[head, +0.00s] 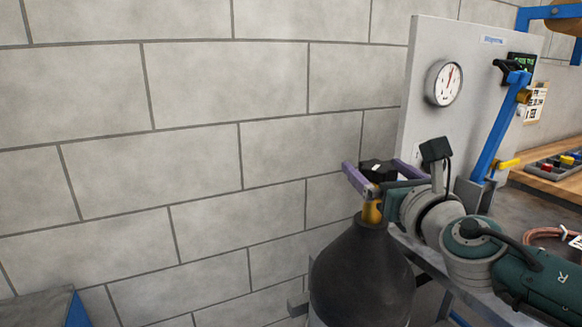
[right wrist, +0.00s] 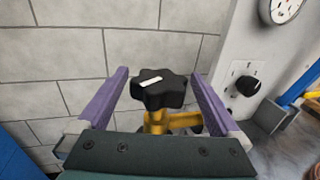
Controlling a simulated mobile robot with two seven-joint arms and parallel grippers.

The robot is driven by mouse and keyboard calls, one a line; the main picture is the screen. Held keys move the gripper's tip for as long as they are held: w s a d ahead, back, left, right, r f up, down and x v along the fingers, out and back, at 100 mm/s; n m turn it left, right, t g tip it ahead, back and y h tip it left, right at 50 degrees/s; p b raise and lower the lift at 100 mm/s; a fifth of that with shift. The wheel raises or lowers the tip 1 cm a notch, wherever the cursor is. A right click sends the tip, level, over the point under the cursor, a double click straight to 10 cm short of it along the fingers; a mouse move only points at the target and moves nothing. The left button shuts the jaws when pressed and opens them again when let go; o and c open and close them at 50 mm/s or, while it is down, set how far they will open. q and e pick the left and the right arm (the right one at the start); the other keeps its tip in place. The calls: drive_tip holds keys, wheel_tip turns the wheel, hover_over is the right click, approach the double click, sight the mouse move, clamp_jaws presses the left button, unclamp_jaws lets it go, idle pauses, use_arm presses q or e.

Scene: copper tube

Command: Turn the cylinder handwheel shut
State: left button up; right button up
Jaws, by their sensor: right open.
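The handwheel is a black lobed knob with a white mark, on top of a brass valve; it shows in the right wrist view (right wrist: 160,90) and in the head view (head: 376,170). The brass valve (head: 372,211) sits on the neck of a dark gas cylinder (head: 362,275). My right gripper (head: 377,168) is open, with its purple fingers on either side of the handwheel. In the right wrist view the right gripper (right wrist: 160,88) shows gaps between both fingers and the handwheel. My left gripper is not in view.
A grey panel (head: 420,100) with a round pressure gauge (head: 443,83) stands just right of the cylinder. A blue post (head: 500,130) and a workbench with a copper coil (head: 550,235) are further right. A block wall (head: 190,90) is behind; the left side is mostly clear.

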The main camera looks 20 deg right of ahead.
drive_tip(key=c, duration=1.2)
drive_tip(key=shift+c, duration=0.2)
